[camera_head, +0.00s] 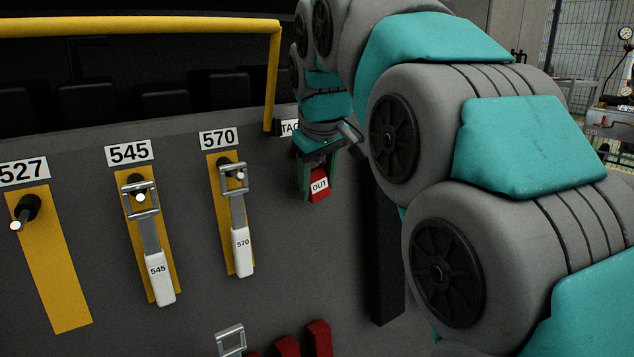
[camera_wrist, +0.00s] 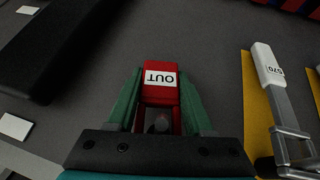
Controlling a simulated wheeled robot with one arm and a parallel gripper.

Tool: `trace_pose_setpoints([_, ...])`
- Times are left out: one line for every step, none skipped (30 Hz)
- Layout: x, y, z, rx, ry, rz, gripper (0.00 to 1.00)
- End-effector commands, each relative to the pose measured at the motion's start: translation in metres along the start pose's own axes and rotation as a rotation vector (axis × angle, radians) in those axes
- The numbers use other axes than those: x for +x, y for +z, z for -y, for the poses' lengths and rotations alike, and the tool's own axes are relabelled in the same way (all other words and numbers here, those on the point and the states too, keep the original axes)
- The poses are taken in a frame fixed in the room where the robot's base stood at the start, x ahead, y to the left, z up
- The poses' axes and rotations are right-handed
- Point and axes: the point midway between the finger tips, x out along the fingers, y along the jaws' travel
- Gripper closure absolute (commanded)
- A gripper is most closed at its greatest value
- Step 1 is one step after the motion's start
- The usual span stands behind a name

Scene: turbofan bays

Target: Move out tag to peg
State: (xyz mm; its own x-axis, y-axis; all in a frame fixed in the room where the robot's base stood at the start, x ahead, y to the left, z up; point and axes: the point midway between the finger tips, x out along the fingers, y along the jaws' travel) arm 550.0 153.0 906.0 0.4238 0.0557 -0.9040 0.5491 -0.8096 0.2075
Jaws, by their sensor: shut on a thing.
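The red OUT tag (camera_head: 319,188) has a white label and is at the grey panel, right of the 570 strip. My gripper (camera_head: 310,172) is shut on it from above in the picture. The wrist view shows the tag (camera_wrist: 160,84) between the two green fingers (camera_wrist: 160,100). A small rounded dark thing shows between the fingers below the label; I cannot tell whether it is a peg. A white sign reading "TAG", partly hidden (camera_head: 289,128), sits just above my gripper. Any peg under that sign is hidden by my gripper.
A bare dark peg (camera_head: 26,213) stands on the yellow 527 strip. White-handled tags 545 (camera_head: 158,280) and 570 (camera_head: 242,252) hang on their pegs. Red pieces (camera_head: 318,338) show at the bottom edge. A yellow rail (camera_head: 140,25) runs above, and a black vertical bar (camera_head: 384,260) stands right.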

Motion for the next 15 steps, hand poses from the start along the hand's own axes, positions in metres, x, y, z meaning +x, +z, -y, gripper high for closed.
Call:
trace_pose_setpoints([-0.0001, -0.0001, 0.0000, 0.000, 0.000, 0.000, 0.47])
trace_pose_setpoints([0.0000, 0.0000, 0.0000, 0.000, 0.000, 0.000, 0.44])
trace_pose_setpoints([0.0000, 0.0000, 0.0000, 0.000, 0.000, 0.000, 0.39])
trace_pose_setpoints([0.0000, 0.0000, 0.0000, 0.000, 0.000, 0.000, 0.36])
trace_pose_setpoints([0.0000, 0.0000, 0.0000, 0.000, 0.000, 0.000, 0.32])
trace_pose_setpoints([0.0000, 0.0000, 0.0000, 0.000, 0.000, 0.000, 0.28])
trace_pose_setpoints([0.0000, 0.0000, 0.0000, 0.000, 0.000, 0.000, 0.25])
trace_pose_setpoints([0.0000, 0.0000, 0.0000, 0.000, 0.000, 0.000, 0.21])
trace_pose_setpoints([0.0000, 0.0000, 0.0000, 0.000, 0.000, 0.000, 0.17])
trace_pose_setpoints([0.0000, 0.0000, 0.0000, 0.000, 0.000, 0.000, 0.13])
trace_pose_setpoints([0.0001, 0.0000, 0.0000, 0.000, 0.000, 0.000, 0.13])
trace_pose_setpoints([0.0001, 0.0000, 0.0000, 0.000, 0.000, 0.000, 0.13])
trace_pose_setpoints([0.0000, 0.0000, 0.0000, 0.000, 0.000, 0.000, 0.13])
trace_pose_setpoints([0.0000, 0.0000, 0.0000, 0.000, 0.000, 0.000, 0.13])
trace_pose_setpoints([0.0000, 0.0000, 0.0000, 0.000, 0.000, 0.000, 0.13])
